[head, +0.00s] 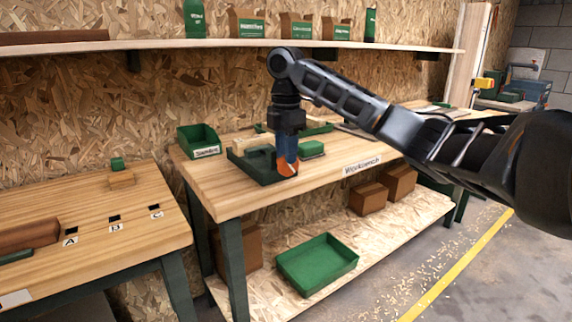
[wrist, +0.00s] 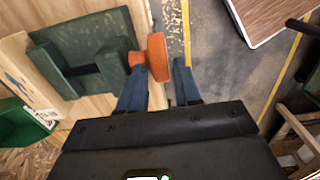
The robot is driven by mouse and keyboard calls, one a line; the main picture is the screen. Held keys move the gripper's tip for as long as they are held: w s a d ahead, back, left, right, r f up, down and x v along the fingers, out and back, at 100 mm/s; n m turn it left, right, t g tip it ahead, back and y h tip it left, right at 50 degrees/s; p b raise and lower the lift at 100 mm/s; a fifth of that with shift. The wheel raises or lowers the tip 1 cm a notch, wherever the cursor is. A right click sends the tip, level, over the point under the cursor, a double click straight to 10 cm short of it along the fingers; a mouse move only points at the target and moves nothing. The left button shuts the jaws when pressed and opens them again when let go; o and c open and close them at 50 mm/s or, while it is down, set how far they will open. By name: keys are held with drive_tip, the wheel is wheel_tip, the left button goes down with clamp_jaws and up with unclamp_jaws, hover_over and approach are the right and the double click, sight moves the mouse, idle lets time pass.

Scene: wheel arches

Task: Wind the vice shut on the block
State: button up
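The dark green vice (head: 250,166) sits at the front edge of the workbench. My gripper (head: 287,153) points down at the handle, with blue fingers. In the wrist view the fingers (wrist: 158,80) are apart, with the handle's near end between or just beyond the tips; I cannot tell whether they touch it. The vice jaws (wrist: 95,70) show a dark gap. A pale wooden piece (head: 243,144) shows behind the vice; I cannot tell whether it is the block.
A green bin (head: 199,140) stands at the bench's back left. A green block (head: 312,149) lies right of the vice. A green tray (head: 317,264) is on the lower shelf. A second bench (head: 90,205) with slots stands at left. The wall shelf (head: 100,46) runs above.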

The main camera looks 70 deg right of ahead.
sight(286, 175)
drive_tip(key=shift+f, duration=1.6)
clamp_jaws()
